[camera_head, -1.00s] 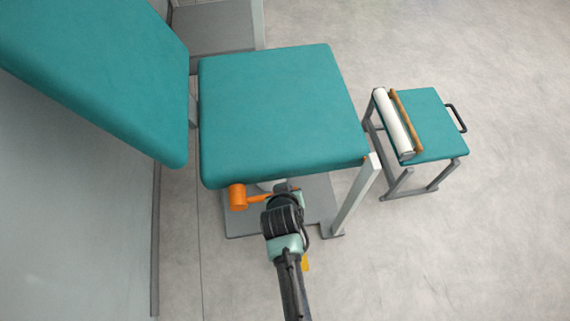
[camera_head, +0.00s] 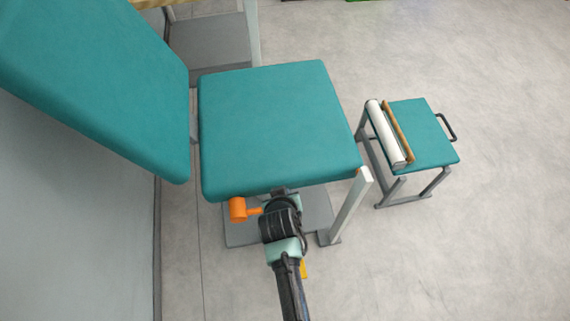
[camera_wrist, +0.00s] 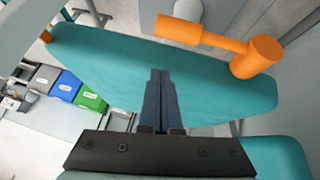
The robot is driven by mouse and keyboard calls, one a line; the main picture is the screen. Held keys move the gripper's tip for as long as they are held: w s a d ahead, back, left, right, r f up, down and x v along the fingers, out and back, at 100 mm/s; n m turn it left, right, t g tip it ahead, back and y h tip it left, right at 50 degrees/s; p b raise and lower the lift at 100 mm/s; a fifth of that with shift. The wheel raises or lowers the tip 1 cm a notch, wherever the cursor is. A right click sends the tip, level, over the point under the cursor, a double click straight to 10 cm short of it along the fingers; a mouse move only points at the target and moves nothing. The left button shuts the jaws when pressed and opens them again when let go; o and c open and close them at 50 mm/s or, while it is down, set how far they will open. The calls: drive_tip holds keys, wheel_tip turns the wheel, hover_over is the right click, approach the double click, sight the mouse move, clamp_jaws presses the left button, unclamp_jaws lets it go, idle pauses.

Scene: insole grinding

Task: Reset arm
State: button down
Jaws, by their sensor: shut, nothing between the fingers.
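My arm reaches up from the bottom of the head view to the front edge of the teal chair seat (camera_head: 275,125). My gripper shows in the wrist view (camera_wrist: 160,75) with its two dark fingers closed together and nothing between them. In the head view its fingers are hidden behind the arm's own joints. An orange mallet-shaped part (camera_head: 239,209) is beside my wrist, just below the seat's front edge. The same orange part (camera_wrist: 258,58) appears at the upper right of the wrist view, apart from the fingers.
The tilted teal backrest (camera_head: 95,80) is at the left. A small teal stool (camera_head: 430,145) at the right bears a white roll (camera_head: 385,135) and a wooden stick (camera_head: 397,132). The wrist view shows a blue bin (camera_wrist: 67,84) and a green bin (camera_wrist: 90,99). Open floor is at the lower right.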

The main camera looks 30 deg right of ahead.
drive_tip(key=d+p+v, duration=0.1)
drive_tip(key=p+v, duration=0.1)
drive_tip(key=v, duration=0.6)
drive_tip(key=shift+s+r, duration=0.3)
drive_tip(key=shift+s, duration=0.2)
